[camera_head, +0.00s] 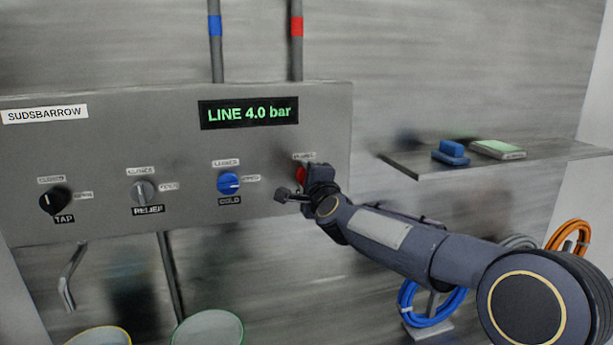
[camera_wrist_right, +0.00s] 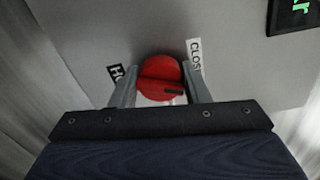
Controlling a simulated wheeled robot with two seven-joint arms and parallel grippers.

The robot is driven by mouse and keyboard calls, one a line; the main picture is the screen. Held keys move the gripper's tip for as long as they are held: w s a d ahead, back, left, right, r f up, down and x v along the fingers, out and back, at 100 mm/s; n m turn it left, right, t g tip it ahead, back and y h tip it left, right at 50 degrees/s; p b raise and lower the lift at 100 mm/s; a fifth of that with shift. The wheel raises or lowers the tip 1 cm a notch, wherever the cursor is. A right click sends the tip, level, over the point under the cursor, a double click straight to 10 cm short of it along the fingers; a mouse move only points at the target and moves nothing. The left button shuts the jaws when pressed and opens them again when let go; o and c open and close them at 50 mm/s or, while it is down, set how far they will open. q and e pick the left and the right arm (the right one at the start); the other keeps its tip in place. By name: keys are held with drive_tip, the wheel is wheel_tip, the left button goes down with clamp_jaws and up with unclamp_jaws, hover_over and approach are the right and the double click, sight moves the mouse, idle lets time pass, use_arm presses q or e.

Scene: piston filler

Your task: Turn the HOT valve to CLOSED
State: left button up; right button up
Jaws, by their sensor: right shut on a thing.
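The red HOT valve knob (camera_head: 300,174) is at the right end of the grey panel, mostly covered by my right gripper (camera_head: 303,190). In the right wrist view the round red knob (camera_wrist_right: 160,72) sits between the two fingers of my right gripper (camera_wrist_right: 160,88), which is shut on it. A short dark mark shows on the knob's lower right part. The HOT label (camera_wrist_right: 116,74) is partly hidden by the left finger. The CLOSED label (camera_wrist_right: 194,54) is beside the right finger, its end hidden. My left gripper is not in view.
The panel (camera_head: 110,140) also carries the blue COLD knob (camera_head: 228,184), grey RELIEF knob (camera_head: 143,192) and black TAP knob (camera_head: 54,201). A display (camera_head: 248,113) reads LINE 4.0 bar. A shelf (camera_head: 410,165) at right holds a blue block (camera_head: 451,152) and a green-topped pad (camera_head: 497,149).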

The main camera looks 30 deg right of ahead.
drive_tip(key=n, duration=0.2)
drive_tip(key=n+p, duration=0.1)
drive_tip(key=n, duration=0.1)
drive_tip(key=shift+f+n, duration=0.2)
drive_tip(key=shift+n, duration=0.2)
idle(0.4)
drive_tip(key=o, duration=1)
drive_tip(key=v, duration=0.8)
drive_tip(key=shift+d, duration=0.1)
